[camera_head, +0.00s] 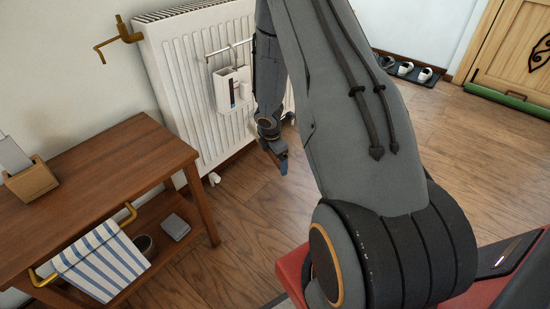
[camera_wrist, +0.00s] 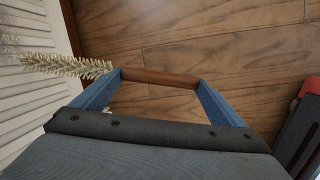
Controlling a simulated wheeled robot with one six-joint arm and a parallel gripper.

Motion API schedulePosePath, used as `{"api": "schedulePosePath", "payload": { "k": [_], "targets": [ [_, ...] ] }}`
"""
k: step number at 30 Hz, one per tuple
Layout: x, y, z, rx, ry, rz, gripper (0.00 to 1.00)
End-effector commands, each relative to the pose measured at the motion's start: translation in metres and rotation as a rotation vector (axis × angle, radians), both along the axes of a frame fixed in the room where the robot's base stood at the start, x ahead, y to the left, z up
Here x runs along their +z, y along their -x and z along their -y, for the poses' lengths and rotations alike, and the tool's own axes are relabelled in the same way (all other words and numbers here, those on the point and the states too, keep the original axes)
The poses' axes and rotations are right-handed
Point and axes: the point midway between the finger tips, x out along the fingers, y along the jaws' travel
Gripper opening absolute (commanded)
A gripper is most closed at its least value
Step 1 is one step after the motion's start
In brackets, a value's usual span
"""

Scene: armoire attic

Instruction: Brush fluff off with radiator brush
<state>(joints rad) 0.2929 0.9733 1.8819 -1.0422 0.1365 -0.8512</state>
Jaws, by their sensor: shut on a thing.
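My gripper (camera_wrist: 160,79) is shut on the brown wooden handle of the radiator brush, seen in the wrist view. The brush's pale bristle head (camera_wrist: 66,66) points left, towards the white radiator (camera_wrist: 22,100). Whether the bristles touch the radiator I cannot tell. In the head view my gripper (camera_head: 280,163) hangs low in front of the right part of the radiator (camera_head: 185,85), and the brush is hard to make out there. A faint greyish patch shows beside the bristle tip in the wrist view; I cannot tell if it is fluff.
A white holder (camera_head: 226,92) hangs on the radiator's front. A brown wooden table (camera_head: 100,175) with a striped towel (camera_head: 101,262) stands at left. A brass fixture (camera_head: 120,38) juts from the wall. Shoes (camera_head: 405,69) lie far back. The wooden floor (camera_head: 245,215) between is clear.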

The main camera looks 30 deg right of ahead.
Motion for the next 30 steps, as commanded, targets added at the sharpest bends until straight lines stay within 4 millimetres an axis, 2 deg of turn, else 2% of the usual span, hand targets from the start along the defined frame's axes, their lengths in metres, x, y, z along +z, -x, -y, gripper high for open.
{"api": "schedulePosePath", "payload": {
  "k": [30],
  "targets": [
    [0.0010, -0.0066, -0.0019, 0.000, 0.000, 0.000, 0.57]
  ]
}}
